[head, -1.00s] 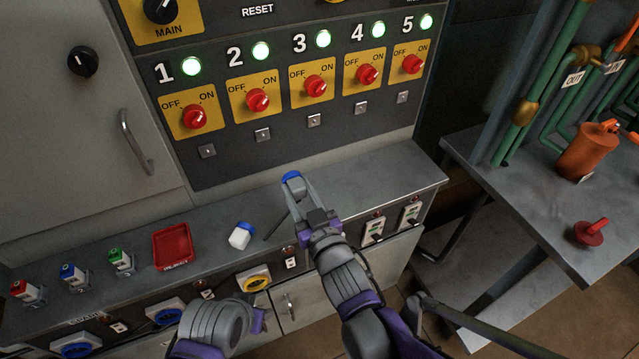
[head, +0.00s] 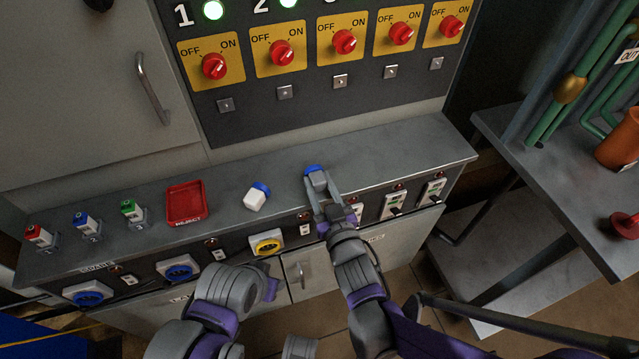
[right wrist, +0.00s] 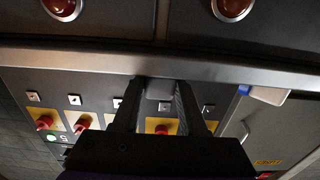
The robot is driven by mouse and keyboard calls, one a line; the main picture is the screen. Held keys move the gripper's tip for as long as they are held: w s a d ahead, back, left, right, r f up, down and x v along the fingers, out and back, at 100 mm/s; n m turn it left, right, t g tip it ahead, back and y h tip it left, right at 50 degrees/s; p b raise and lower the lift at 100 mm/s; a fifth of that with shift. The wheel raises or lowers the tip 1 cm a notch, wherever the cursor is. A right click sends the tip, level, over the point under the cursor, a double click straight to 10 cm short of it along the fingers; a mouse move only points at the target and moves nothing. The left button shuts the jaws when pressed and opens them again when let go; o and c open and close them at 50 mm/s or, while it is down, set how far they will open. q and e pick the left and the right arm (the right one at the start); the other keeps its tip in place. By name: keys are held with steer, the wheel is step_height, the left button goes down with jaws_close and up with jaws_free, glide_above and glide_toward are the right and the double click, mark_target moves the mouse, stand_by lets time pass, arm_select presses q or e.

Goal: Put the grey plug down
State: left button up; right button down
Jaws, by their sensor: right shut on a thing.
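My right gripper (head: 321,190) is shut on the grey plug (head: 318,180), which has a blue end. It is over the front part of the grey counter (head: 350,153); whether the plug touches the counter is unclear. In the right wrist view the grey plug (right wrist: 159,90) sits between the two dark fingers (right wrist: 158,107). A white plug with a blue end (head: 256,198) lies on the counter to the left of the gripper. Of my left arm, links show at the bottom, but its fingers do not show.
A panel with red switches (head: 343,42) rises behind. The counter right of the gripper is clear.

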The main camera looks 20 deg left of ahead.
steer(key=shift+f, duration=0.15)
steer(key=shift+c, duration=2.2)
jaws_free()
steer(key=shift+r, duration=0.3)
steer(key=v, duration=1.2)
steer(key=shift+w+d+f, duration=0.1)
steer(key=shift+f, duration=0.05)
